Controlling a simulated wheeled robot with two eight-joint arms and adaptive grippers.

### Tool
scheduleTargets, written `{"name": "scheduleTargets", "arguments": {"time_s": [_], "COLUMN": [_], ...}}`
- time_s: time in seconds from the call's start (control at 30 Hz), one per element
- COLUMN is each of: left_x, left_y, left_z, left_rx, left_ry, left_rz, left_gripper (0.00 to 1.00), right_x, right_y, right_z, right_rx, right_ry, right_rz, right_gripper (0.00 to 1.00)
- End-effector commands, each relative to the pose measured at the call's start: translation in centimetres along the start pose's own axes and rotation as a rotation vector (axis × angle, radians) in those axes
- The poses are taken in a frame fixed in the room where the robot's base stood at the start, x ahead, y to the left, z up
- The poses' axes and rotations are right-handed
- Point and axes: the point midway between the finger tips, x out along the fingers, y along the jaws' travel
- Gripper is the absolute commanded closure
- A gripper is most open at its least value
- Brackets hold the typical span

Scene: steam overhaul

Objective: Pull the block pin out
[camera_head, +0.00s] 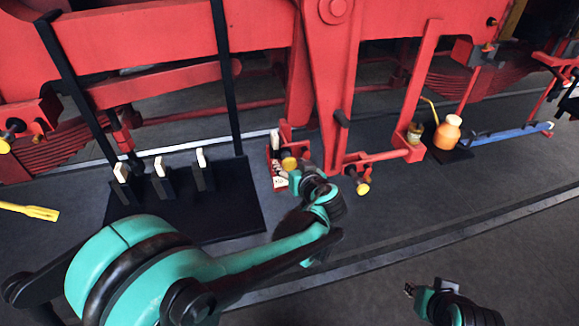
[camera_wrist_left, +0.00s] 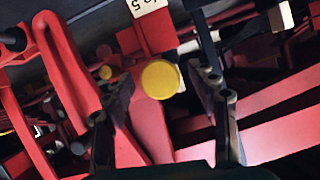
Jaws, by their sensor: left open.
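A pin with a round yellow head (camera_head: 289,163) sits at a small red block (camera_head: 277,174) with white labels, in front of the red frame. In the left wrist view its yellow head (camera_wrist_left: 160,79) faces me between the fingers, below a white label ending in 5 (camera_wrist_left: 147,6). My left gripper (camera_head: 296,180) is at the pin's near side. In the left wrist view this gripper (camera_wrist_left: 159,90) is open, one finger on each side of the head, with gaps visible. The pin's shank is hidden. My right gripper (camera_head: 411,289) is low at the right; its fingers are unclear.
Another yellow-headed pin (camera_head: 363,188) sits to the right, below the red frame (camera_head: 328,100). A black stand (camera_head: 235,205) with white-tipped levers and tall dark bars is at the left. An orange jug (camera_head: 447,132) and a blue bar (camera_head: 510,134) are at the right.

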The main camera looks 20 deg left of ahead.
Motion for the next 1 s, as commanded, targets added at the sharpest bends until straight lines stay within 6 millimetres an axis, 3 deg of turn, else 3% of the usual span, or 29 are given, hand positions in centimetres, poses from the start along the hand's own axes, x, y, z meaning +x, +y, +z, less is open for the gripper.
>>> {"name": "scheduleTargets", "arguments": {"time_s": [0.13, 0.4, 0.6, 0.63, 0.83, 1.0], "left_x": [1.0, 1.1, 1.1, 1.1, 0.4, -2.3], "left_y": [0.0, 0.0, 0.0, 0.0, 0.1, 0.2], "left_z": [0.0, -0.1, -0.1, -0.1, 0.2, 1.3], "left_rx": [0.001, 0.001, 0.001, 0.001, 0.001, 0.003], "left_ry": [0.000, 0.000, 0.000, 0.000, 0.000, -0.001], "left_rz": [-0.001, 0.000, 0.000, 0.000, 0.003, 0.005], "left_gripper": [0.42, 0.45, 0.97, 1.00, 1.00, 1.00], "right_x": [0.3, 0.2, 0.2, 0.2, 0.1, -0.1], "right_y": [0.0, 0.0, 0.0, 0.0, 0.0, 0.0], "right_z": [0.2, 0.2, 0.2, 0.2, 0.1, -0.1], "right_rx": [0.000, 0.000, 0.000, 0.000, 0.000, 0.000], "right_ry": [0.000, 0.000, 0.000, 0.000, 0.000, 0.000], "right_rz": [0.000, 0.000, 0.000, 0.000, 0.000, 0.000], "right_gripper": [0.71, 0.71, 0.71, 0.71, 0.71, 0.71]}}
